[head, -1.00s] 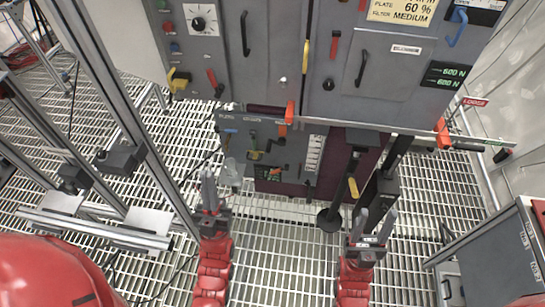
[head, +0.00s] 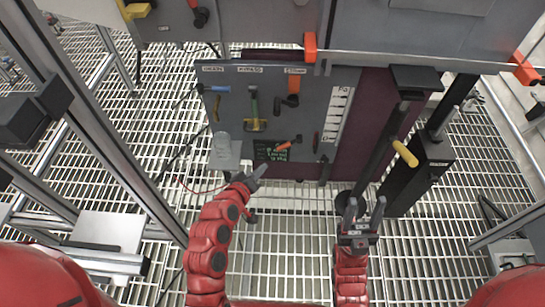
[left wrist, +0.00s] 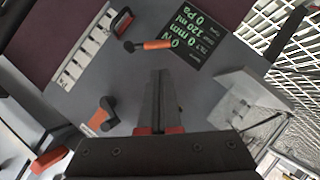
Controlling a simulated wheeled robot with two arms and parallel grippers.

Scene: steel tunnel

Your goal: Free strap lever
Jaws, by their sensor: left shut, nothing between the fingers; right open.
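The grey lower panel (head: 222,83) carries several levers; I cannot read which is the strap lever. My left gripper (head: 259,171) is shut and empty, just below the display, apart from the levers. My right gripper (head: 361,210) is open and empty, right of the panel.
A yellow-handled lever (head: 404,153) sticks out from dark posts on the right. A clear cup (head: 222,146) stands on a small shelf left of the display. An orange block (head: 310,47) sits above the panel. Open grating floor lies below.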

